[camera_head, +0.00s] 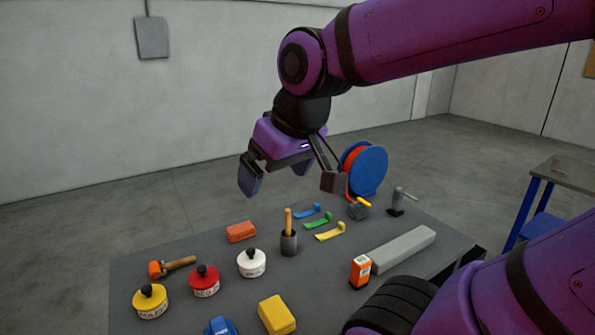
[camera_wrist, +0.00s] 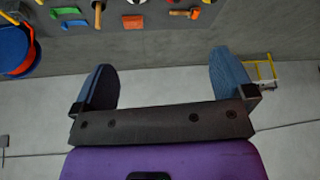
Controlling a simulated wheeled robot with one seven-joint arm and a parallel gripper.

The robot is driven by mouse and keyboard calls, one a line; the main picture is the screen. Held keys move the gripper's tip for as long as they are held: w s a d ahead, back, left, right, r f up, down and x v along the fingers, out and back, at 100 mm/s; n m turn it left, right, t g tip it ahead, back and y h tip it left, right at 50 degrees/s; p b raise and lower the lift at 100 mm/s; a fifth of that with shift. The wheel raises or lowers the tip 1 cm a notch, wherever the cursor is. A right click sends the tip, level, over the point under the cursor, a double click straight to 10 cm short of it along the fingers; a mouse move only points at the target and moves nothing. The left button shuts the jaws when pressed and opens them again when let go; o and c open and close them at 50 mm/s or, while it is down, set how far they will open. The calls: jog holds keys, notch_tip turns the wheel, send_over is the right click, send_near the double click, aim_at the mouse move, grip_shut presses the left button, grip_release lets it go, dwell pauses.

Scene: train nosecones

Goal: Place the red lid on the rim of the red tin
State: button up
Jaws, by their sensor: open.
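The red tin (camera_head: 205,288) stands upright on the grey table, between a yellow tin and a white tin. The red lid (camera_head: 204,273) with a black knob appears to sit on top of it; whether it is fully seated on the rim I cannot tell. My gripper (camera_head: 276,177) is open and empty, high above the back of the table, up and to the right of the red tin. In the wrist view its two blue fingers (camera_wrist: 165,65) are wide apart with nothing between them. The red tin cannot be made out clearly there.
A yellow tin (camera_head: 150,302) and a white tin (camera_head: 251,263) flank the red tin closely. A mallet (camera_head: 178,265) lies behind. A dark pot with a wooden handle (camera_head: 289,242), an orange box (camera_head: 360,271), a grey bar (camera_head: 403,249) and a blue spool (camera_head: 369,171) stand rightward.

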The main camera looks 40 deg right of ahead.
jog(key=shift+s+d+r, duration=0.1)
jog(key=shift+s+r, duration=0.05)
jog(key=shift+s, duration=0.55)
jog(key=shift+s+d+r, duration=0.15)
jog(key=shift+s+r, duration=0.05)
jog(key=shift+s, duration=0.45)
jog(key=shift+s+d+r, duration=0.1)
jog(key=shift+s+r, duration=0.05)
jog(key=shift+s, duration=0.55)
